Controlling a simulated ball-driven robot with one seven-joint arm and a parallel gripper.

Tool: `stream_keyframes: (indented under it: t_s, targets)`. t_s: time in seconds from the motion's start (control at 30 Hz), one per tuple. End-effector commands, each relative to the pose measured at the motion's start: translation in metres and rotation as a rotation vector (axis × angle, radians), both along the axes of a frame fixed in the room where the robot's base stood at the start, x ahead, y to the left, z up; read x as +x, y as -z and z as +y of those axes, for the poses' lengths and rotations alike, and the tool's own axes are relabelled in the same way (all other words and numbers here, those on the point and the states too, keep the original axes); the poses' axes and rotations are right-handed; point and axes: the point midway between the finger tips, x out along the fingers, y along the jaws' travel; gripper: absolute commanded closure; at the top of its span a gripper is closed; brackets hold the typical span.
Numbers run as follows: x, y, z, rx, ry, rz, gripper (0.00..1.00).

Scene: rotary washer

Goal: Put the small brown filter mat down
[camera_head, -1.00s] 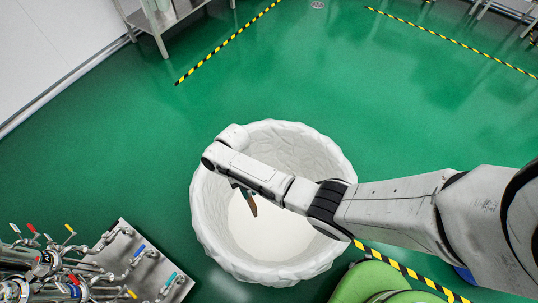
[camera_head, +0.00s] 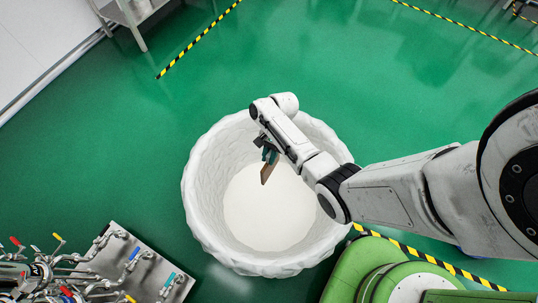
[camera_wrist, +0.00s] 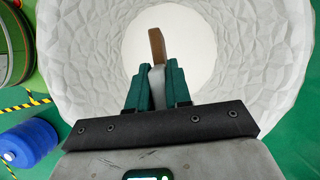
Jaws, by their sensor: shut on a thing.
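The small brown filter mat (camera_head: 268,173) hangs from my gripper (camera_head: 270,153) above the inside of a large white round tub. In the wrist view the brown mat (camera_wrist: 157,47) stands out beyond the green fingers of my gripper (camera_wrist: 158,80), which are shut on it. A pale grey piece shows between the fingers. The mat appears apart from the tub's floor and walls, though its exact height is hard to tell.
The white tub (camera_head: 205,190) has a faceted wall and an open top. A valve and pipe stand (camera_head: 150,268) is at the lower left. A blue drum (camera_wrist: 32,146) shows in the wrist view. Green floor (camera_head: 400,100) lies clear beyond the tub.

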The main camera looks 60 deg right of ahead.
Motion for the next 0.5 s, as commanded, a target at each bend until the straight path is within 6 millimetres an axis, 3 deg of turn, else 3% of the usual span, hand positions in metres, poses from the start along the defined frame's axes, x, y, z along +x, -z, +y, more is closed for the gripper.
stream_keyframes:
  t_s: [0.03, 0.5]
  targets:
    - [0.000, 0.011, 0.000, 0.000, 0.000, 0.000, 1.00]
    - [0.000, 0.060, 0.000, 0.000, -0.001, 0.000, 1.00]
